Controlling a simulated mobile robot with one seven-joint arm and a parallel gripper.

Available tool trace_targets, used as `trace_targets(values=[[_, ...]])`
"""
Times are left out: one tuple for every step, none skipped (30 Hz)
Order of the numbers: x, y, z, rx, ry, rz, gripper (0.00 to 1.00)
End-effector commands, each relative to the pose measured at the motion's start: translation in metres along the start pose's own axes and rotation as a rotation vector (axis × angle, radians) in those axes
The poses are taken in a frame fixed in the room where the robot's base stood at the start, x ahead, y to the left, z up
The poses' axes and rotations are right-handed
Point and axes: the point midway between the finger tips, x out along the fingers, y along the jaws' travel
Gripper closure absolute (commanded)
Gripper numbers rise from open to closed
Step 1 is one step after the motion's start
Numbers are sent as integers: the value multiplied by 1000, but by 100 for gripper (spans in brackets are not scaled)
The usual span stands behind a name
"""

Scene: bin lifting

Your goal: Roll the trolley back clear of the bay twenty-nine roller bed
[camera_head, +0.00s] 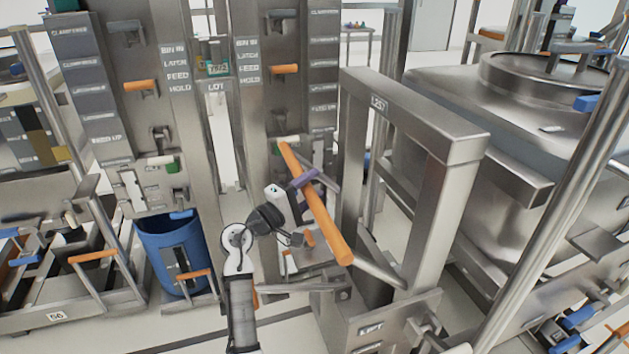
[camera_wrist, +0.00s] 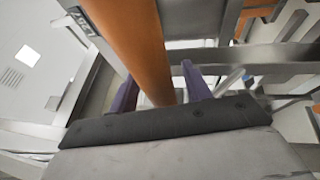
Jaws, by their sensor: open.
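A steel trolley (camera_head: 455,165) with a tall upright frame marked "L257" stands right of centre in the head view. A plate low on its front reads "LIFT". A thick orange bar (camera_head: 328,222), apparently its push handle, slants along its left side. My gripper (camera_head: 304,181) is at the bar's upper half. In the wrist view the orange bar (camera_wrist: 138,35) passes between the two purple fingers of my open gripper (camera_wrist: 160,85). I cannot tell whether either finger touches it. I cannot make out a bay twenty-nine label or the roller bed.
Steel columns with orange handles (camera_head: 141,86) and "BIN IN, LATCH, FEED, HOLD" labels stand behind. A blue bin (camera_head: 168,250) stands on the left by a low frame marked "56" (camera_head: 57,316). A large steel vessel (camera_head: 545,75) fills the right. Some pale floor shows at the front left.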

Motion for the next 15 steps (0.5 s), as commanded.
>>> trace_targets(values=[[5,1,0,0,-1,0,51],[7,1,0,0,-1,0,51],[9,0,0,0,-1,-1,51],[10,0,0,0,-1,-1,51],[11,0,0,0,-1,-1,51],[12,0,0,0,0,-1,51],[12,0,0,0,0,-1,51],[12,0,0,1,0,0,51],[12,0,0,1,0,0,51],[12,0,0,1,0,0,51],[12,0,0,1,0,0,51],[12,0,0,1,0,0,51],[12,0,0,1,0,0,51],[12,0,0,1,0,0,55],[12,0,0,1,0,0,61]])
